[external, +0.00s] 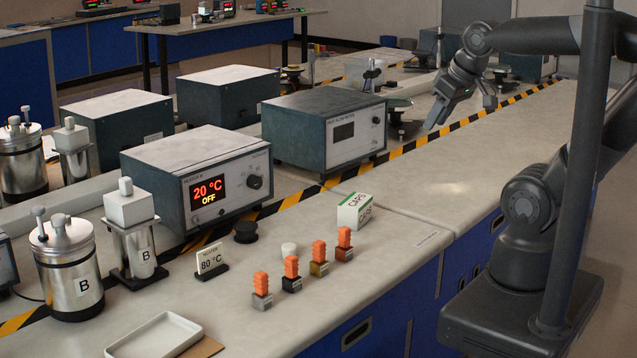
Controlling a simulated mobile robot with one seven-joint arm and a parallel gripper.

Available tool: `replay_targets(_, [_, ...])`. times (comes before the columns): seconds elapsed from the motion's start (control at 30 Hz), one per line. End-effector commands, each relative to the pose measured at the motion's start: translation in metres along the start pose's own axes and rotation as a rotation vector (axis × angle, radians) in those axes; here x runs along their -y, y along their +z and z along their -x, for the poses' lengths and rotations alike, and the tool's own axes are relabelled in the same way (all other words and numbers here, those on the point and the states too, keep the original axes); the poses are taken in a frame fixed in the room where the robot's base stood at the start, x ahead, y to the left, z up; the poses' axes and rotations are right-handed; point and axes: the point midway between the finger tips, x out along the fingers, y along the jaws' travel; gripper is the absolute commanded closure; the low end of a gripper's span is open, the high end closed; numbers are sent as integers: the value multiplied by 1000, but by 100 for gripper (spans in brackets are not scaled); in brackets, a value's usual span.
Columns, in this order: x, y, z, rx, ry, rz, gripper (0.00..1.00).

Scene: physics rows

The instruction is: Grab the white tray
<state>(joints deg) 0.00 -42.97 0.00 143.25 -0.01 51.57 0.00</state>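The white tray (196,327) is a shallow rectangular dish at the bottom of the external view, near the front edge of the bench. It looks empty, and its lower part is close to the picture's bottom edge. A brown board (207,347) shows beside and partly under its right side. My gripper (459,116) is far from the tray, at the upper right, above the bench by the striped tape. Its fingers point down and stand apart, with nothing seen between them.
Several small blocks with orange tops (291,273) stand right of the tray. A heater sign (210,261), a metal calorimeter marked B (68,272) and a heater box (200,180) stand behind. A white-green carton (354,211) is further right. The bench below my gripper is clear.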

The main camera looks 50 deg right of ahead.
Motion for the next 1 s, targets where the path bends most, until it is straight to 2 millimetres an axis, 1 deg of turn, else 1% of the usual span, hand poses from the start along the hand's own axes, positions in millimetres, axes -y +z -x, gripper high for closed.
replay_targets(0.4, [0,0,0,0,0,0,64])
replay_targets(0.43, [0,0,0,0,0,0,64])
replay_targets(0.5, [0,0,0,0,0,0,70])
replay_targets(0.53, [0,0,0,0,0,0,71])
replay_targets(0.77, [1,-1,0,1,-1,9,71])
replay_targets(0.87, [6,-11,0,12,-6,70,71])
replay_targets(0.97, [17,-30,-1,33,-19,204,71])
replay_targets(1.0, [24,-40,-2,44,-26,276,71])
